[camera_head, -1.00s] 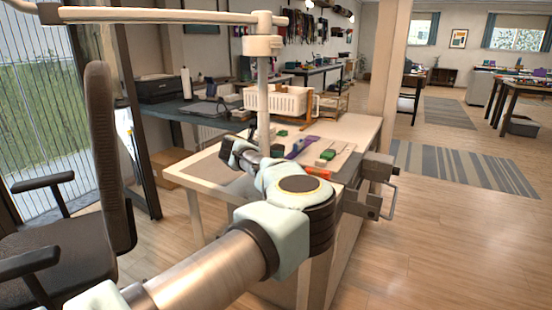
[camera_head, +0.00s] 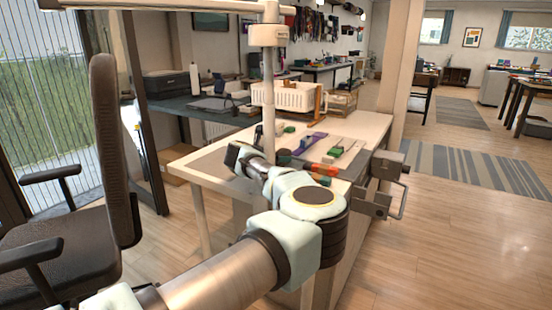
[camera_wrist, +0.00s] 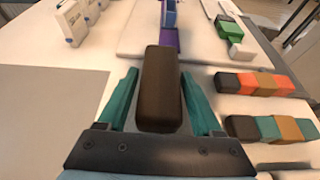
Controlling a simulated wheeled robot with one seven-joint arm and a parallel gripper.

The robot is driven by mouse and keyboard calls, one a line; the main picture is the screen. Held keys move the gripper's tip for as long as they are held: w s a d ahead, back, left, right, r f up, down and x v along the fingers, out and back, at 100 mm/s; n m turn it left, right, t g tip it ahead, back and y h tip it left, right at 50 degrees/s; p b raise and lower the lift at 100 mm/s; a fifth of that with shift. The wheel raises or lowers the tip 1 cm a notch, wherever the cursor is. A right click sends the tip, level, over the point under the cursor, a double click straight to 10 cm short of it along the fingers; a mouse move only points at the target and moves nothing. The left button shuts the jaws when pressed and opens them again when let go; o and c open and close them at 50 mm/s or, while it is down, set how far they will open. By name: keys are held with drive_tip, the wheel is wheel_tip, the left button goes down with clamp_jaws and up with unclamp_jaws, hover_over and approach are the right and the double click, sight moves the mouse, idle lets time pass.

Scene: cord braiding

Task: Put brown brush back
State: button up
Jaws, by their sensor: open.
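A dark brown block (camera_wrist: 161,84), which looks like the brown brush, lies between the two teal fingers of my gripper (camera_wrist: 160,74) in the wrist view. The fingers are open, one along each side of it, with pale surface showing in the gaps. Its near end reaches close to my gripper's dark palm. A purple piece (camera_wrist: 169,39) and a blue piece (camera_wrist: 169,13) show just beyond its far end. In the head view my arm hides the brush and my gripper's fingers.
On the pale worktop (camera_head: 190,163), a row of orange and brown blocks (camera_wrist: 254,83) and a teal and brown row (camera_wrist: 271,128) lie at right. A green block (camera_wrist: 230,27) and white boxes (camera_wrist: 72,22) lie farther off. A grey mat (camera_wrist: 45,115) is at left. A white basket (camera_head: 285,97) stands behind.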

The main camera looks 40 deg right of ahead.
drive_tip(key=b+v, duration=0.1)
drive_tip(key=v, duration=1.1)
drive_tip(key=shift+r, duration=0.1)
